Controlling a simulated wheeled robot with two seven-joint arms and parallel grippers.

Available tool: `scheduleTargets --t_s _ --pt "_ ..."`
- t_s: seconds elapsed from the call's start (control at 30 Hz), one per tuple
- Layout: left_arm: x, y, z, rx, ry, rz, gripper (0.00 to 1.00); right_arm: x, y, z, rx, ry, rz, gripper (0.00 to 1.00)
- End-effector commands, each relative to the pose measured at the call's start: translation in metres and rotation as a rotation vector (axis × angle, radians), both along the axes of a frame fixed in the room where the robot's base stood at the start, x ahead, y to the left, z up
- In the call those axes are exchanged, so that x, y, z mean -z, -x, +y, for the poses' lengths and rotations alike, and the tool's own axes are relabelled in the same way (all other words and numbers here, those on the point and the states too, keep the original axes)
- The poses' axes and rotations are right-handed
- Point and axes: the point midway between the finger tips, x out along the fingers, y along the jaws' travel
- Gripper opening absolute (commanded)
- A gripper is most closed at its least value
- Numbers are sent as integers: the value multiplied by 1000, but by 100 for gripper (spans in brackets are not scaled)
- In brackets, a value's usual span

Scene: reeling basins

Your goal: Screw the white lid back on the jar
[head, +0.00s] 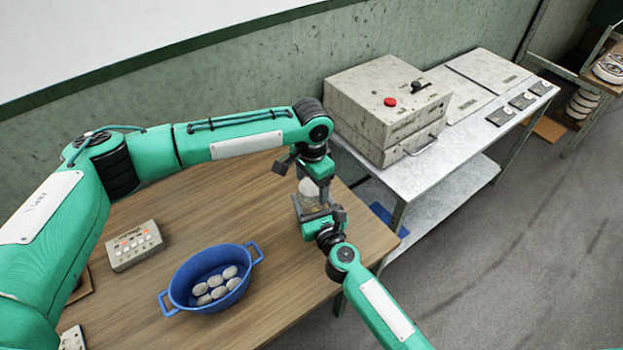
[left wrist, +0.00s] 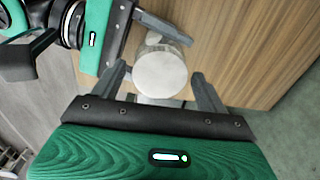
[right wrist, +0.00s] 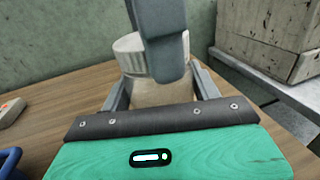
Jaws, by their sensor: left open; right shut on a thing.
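The jar (head: 315,203) stands upright near the right end of the wooden table, with the white lid (head: 309,186) on its mouth. In the left wrist view the lid (left wrist: 160,74) is a round pale disc; how tightly it sits cannot be told. My left gripper (left wrist: 162,84) is open above the jar, its fingers on either side of the lid with gaps. My right gripper (right wrist: 161,90) is shut on the jar body (right wrist: 163,93) from the side. In the right wrist view a grey finger of my left gripper hides part of the lid (right wrist: 129,50).
A blue two-handled basin (head: 196,268) with several whitish cocoons and a grey button box (head: 134,246) are on the wooden table (head: 262,210). A metal bench (head: 453,160) with a large box (head: 385,100) stands behind to the right.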

Motion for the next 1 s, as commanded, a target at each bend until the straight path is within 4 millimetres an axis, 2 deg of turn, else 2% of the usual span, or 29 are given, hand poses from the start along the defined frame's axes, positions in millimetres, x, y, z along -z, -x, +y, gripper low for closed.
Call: scheduleTargets --t_s 0.07,0.3,0.63,0.67,0.77,0.8,1.0 --pt "0 0 0 0 0 0 75 0 0 0 0 0 0 0" --pt "0 0 0 0 0 0 30 0 0 0 0 0 0 0" --pt "0 0 0 7 0 0 29 0 0 0 0 0 0 0" --pt "0 0 0 7 0 0 58 0 0 0 0 0 0 0" --pt "0 0 0 7 0 0 78 0 0 0 0 0 0 0" --pt "0 0 0 7 0 0 82 0 0 0 0 0 0 0" --pt "0 0 0 7 0 0 82 0 0 0 0 0 0 0"
